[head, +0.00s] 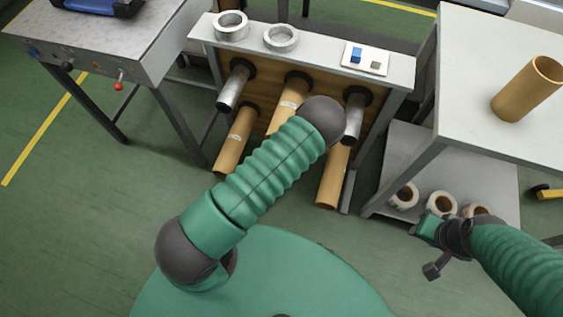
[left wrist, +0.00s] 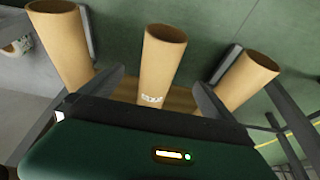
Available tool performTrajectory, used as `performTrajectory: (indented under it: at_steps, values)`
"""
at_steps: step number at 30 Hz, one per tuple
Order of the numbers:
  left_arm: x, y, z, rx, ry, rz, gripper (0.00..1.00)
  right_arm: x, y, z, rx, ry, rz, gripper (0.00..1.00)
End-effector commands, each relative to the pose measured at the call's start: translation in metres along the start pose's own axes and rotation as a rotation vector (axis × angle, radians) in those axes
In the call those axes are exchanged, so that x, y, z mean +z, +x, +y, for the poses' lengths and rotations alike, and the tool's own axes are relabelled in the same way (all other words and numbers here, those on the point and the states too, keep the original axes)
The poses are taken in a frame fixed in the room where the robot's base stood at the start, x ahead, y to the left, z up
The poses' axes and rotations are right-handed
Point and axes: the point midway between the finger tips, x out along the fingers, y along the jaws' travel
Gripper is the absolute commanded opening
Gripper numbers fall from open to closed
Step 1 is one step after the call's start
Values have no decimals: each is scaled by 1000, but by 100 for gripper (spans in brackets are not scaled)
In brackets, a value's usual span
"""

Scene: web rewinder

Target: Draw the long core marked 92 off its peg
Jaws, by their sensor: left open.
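A rack holds cardboard cores on pegs. In the head view, an upper middle core (head: 288,98) and a lower left core (head: 235,140) carry white labels too small to read. A lower right core (head: 332,182) shows no label. My left gripper is hidden behind its arm in the head view. In the left wrist view, my left gripper (left wrist: 160,95) is open, its dark fingers on either side of a labelled middle core (left wrist: 163,65); contact cannot be told. Other cores stand left (left wrist: 62,45) and right (left wrist: 245,80). My right gripper (head: 428,232) is by the low shelf, its jaws unclear.
The rack top (head: 315,52) bears two metal rings and a small white plate. Bare metal pegs (head: 235,87) flank the upper core. A grey table (head: 490,60) at right holds one core (head: 525,90); rolls (head: 441,203) sit on its lower shelf. A workbench (head: 110,45) stands left.

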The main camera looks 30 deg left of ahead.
Motion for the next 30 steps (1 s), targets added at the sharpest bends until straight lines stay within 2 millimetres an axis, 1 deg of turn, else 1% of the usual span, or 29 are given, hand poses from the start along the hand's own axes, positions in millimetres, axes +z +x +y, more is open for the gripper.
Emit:
performTrajectory:
  at_steps: [1, 6, 15, 24, 30]
  values:
    - [1, 9, 0, 0, 0, 0, 100, 2, 8, 0, 0, 0, 0, 36]
    - [2, 36, -1, 2, 0, -2, 100, 8, 32, 0, 0, 0, -1, 36]
    - [2, 78, -1, 1, 0, -3, 100, 17, 70, 0, 0, 0, -1, 36]
    - [1, 116, -1, 1, -2, -3, 100, 22, 92, 0, 0, 0, 0, 36]
    - [0, 127, -1, 2, -1, -3, 100, 23, 98, 0, 0, 0, 0, 36]
